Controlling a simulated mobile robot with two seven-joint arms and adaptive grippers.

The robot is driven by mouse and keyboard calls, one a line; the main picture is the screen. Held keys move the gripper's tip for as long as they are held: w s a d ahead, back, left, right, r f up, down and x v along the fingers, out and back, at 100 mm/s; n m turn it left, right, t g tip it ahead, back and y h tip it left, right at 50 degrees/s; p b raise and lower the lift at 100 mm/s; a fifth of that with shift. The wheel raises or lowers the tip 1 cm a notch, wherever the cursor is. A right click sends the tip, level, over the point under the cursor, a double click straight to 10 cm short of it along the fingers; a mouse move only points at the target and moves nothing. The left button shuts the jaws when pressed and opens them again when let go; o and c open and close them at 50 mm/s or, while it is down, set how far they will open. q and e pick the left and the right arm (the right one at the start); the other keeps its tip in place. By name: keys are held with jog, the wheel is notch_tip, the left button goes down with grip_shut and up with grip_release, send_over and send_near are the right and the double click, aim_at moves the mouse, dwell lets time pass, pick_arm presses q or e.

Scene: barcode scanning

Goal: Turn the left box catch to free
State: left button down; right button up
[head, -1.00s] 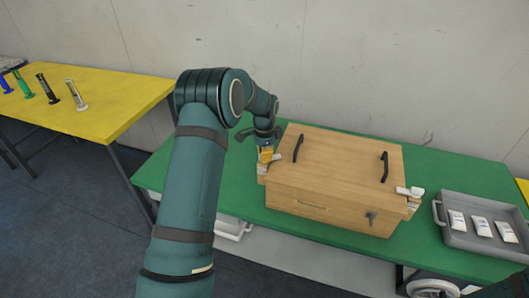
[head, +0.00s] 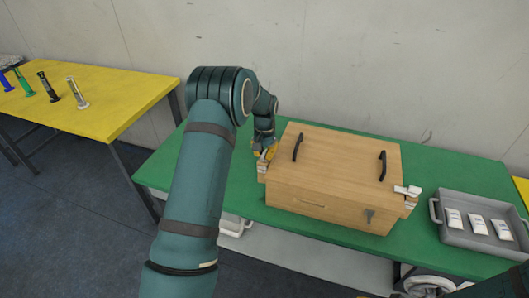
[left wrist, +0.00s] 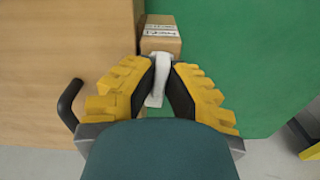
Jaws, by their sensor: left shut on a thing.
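The wooden box (head: 330,175) stands on the green table, with two black handles on its lid. Its left catch is mostly hidden by my gripper in the head view. In the left wrist view the left catch (left wrist: 158,75) is a white lever beside a small wooden block (left wrist: 160,40) with a printed label, on the box's side. My left gripper (head: 266,152) is at the box's left end. Its yellow-padded fingers (left wrist: 160,92) are shut on the white lever. The right catch (head: 408,191) is a white lever at the box's right end. My right gripper is not in view.
A grey tray (head: 456,238) with several white packets stands right of the box on the green table (head: 165,165). A yellow table (head: 110,98) at the left holds several small upright objects. A pale wall stands behind.

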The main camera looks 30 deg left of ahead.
aim_at(264, 152)
pick_arm(q)
jog(key=shift+s+f+n, duration=0.1)
jog(key=shift+n, duration=0.5)
jog(key=c, duration=1)
grip_release()
notch_tip(264, 152, up, 12)
jog(key=shift+r, duration=0.1)
